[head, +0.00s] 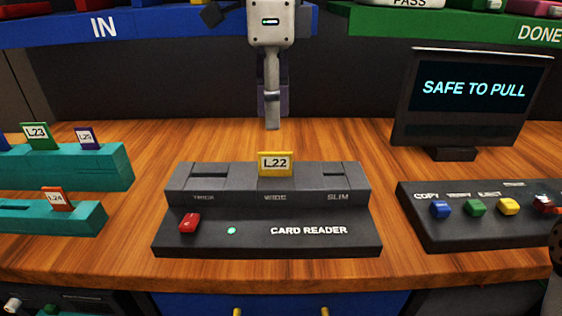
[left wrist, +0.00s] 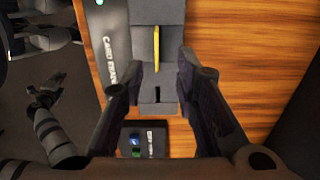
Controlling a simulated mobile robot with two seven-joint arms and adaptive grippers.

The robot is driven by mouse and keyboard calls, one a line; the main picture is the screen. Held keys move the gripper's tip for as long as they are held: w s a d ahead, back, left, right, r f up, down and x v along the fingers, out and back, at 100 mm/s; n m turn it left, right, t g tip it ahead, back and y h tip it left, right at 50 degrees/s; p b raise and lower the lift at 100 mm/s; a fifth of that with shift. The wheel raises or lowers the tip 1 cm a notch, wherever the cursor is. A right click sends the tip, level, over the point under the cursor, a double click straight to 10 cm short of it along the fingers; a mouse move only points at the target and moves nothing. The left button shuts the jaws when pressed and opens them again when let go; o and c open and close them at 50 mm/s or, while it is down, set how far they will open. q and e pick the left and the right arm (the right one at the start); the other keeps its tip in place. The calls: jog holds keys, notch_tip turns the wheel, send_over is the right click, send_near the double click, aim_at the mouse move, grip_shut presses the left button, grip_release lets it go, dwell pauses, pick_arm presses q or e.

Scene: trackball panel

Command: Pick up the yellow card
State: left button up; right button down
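The yellow card (head: 275,163), labelled L22, stands upright in the wide slot of the dark card reader (head: 300,243). In the left wrist view the yellow card (left wrist: 184,47) shows edge-on as a thin strip. My left gripper (head: 272,122) points down above and behind the card, apart from it. In the left wrist view its two fingers (left wrist: 164,72) are spread with nothing between them, and the card lies beyond their tips. Part of my right arm shows at the head view's right edge; in the left wrist view my right gripper (left wrist: 42,92) is small and dark.
A monitor (head: 473,100) reading SAFE TO PULL stands at the right, behind a button panel (head: 480,238). Teal racks (head: 105,165) at the left hold green, blue and orange cards. IN and DONE shelves run along the back. Bare wood lies behind the reader.

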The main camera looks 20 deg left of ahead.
aim_at(275, 158)
pick_arm(q)
jog(key=f, duration=0.8)
jog(key=shift+s+d+f, duration=0.15)
jog(key=shift+s+f, duration=0.05)
jog(key=shift+f, duration=0.2)
grip_shut()
